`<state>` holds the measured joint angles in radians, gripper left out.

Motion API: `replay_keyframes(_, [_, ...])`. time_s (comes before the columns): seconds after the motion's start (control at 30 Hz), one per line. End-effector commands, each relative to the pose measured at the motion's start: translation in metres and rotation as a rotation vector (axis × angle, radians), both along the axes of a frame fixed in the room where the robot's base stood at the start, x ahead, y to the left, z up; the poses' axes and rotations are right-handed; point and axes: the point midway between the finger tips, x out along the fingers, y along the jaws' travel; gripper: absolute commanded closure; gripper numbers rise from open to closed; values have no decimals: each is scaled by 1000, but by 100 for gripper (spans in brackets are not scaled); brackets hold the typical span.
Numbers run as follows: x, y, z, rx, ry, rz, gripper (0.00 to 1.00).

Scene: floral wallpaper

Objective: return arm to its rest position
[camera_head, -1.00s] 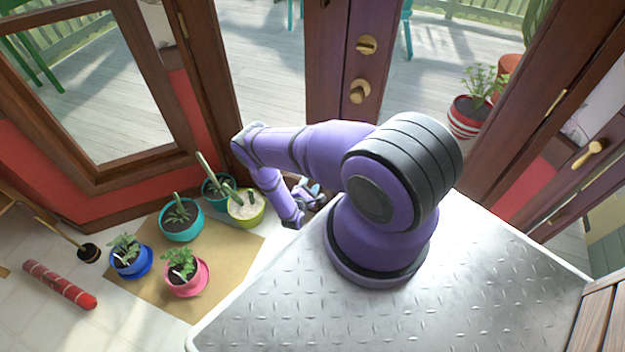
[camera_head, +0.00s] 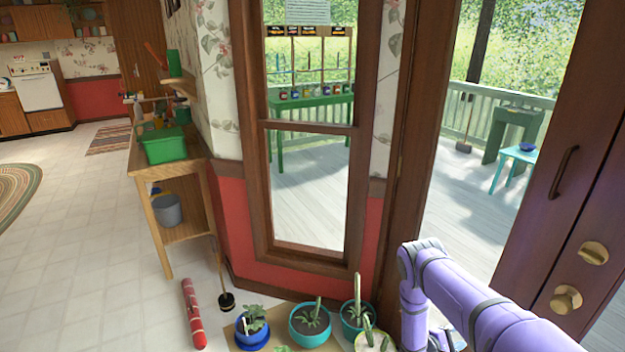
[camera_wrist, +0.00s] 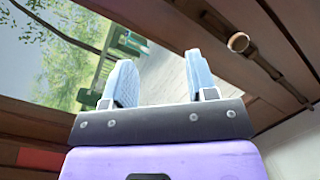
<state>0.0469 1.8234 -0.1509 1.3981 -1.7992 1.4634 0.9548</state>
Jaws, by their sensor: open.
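My purple arm (camera_head: 470,300) reaches in from the lower right of the head view and bends down at its elbow, in front of the door frame. My gripper shows in the wrist view (camera_wrist: 162,85), with two light blue fingers standing apart and nothing between them. The gripper is open. In the head view the gripper end is mostly cut off by the bottom edge.
Potted plants (camera_head: 310,320) stand on the floor left of my arm, close to it. A wooden door (camera_head: 590,200) with brass knobs is at the right. A red roll (camera_head: 193,312) lies on the floor. A wooden bench (camera_head: 155,168) holds a green bin (camera_head: 165,145).

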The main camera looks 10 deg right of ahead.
Motion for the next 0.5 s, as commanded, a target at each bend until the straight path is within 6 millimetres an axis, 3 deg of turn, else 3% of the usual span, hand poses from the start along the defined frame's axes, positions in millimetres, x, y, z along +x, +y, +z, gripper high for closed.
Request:
replay_keyframes(0.03, [13,-1,22,4,-18,-31,48])
replay_keyframes(0.2, [43,-1,88,31,-58,-142,48])
replay_keyframes(0.5, [73,7,205,116,-131,-319,48])
